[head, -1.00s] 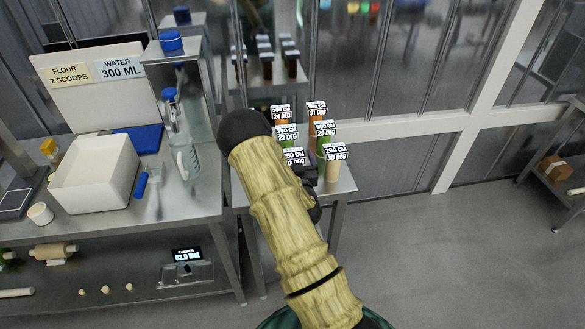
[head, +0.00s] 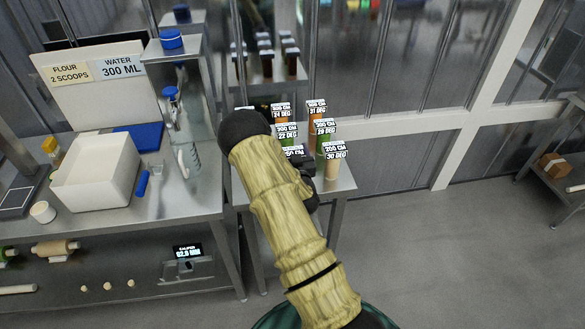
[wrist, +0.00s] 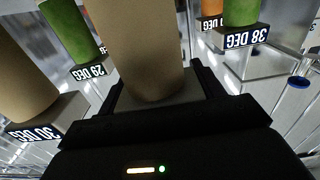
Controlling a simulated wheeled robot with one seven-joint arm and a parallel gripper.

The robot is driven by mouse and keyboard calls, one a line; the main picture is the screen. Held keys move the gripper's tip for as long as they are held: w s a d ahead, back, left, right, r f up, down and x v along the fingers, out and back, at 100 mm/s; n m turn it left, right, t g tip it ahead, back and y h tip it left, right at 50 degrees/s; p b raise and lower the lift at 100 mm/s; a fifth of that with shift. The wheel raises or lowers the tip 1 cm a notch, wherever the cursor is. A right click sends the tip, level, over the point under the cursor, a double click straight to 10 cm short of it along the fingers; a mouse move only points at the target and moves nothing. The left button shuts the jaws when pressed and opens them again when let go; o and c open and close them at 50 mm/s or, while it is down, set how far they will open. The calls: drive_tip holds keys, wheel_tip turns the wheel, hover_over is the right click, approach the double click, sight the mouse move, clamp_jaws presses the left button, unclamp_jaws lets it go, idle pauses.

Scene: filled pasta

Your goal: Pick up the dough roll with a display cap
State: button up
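Several capped dough rolls stand upright on a small metal table (head: 343,183), in tan, green and orange. A tan roll (head: 332,170) labelled 30 DEG stands at the front right; it also shows in the wrist view (wrist: 22,75). My gripper (wrist: 160,92) is shut on another tan dough roll (wrist: 140,45), its fingers on both sides of the grey display cap (wrist: 158,101). This cap's readout is turned away in the wrist view. In the head view my gripper (head: 298,165) is dark and mostly hidden by my arm, so contact with the table is unclear.
Green rolls (wrist: 70,30) (wrist: 240,12) stand close on both sides of the held roll. On the left is a metal bench (head: 190,205) with a white bin (head: 95,172) and a jug.

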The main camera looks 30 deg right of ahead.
drive_tip(key=c, duration=0.7)
drive_tip(key=shift+o, duration=0.2)
wheel_tip(320, 180, up, 10)
drive_tip(key=b, duration=0.1)
drive_tip(key=shift+b, duration=0.3)
